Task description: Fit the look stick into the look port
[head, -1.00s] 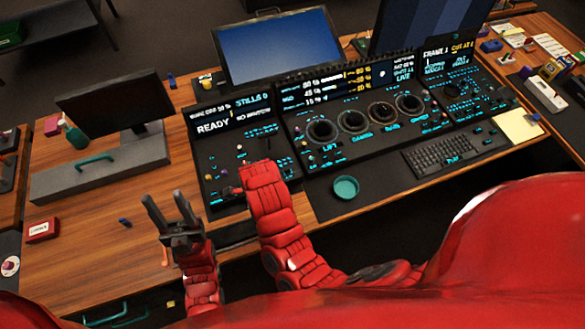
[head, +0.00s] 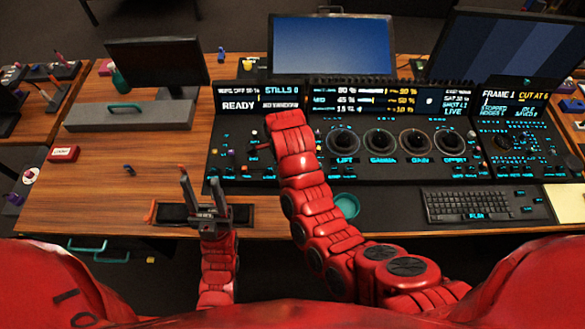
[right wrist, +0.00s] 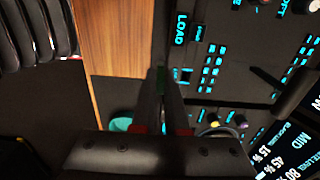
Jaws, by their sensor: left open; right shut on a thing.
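My right gripper (head: 258,148) is over the left section of the control panel (head: 232,174), mostly hidden behind my red right arm. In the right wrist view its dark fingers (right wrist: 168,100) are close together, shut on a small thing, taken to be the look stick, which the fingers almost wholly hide. Panel keys and a LOAD label show beside the fingertips. I cannot make out which opening is the look port. My left gripper (head: 204,192) is open and empty, fingers up, in front of the desk's front edge, left of the panel.
A teal dish (head: 346,205) sits in front of the panel, with a keyboard (head: 472,205) to its right.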

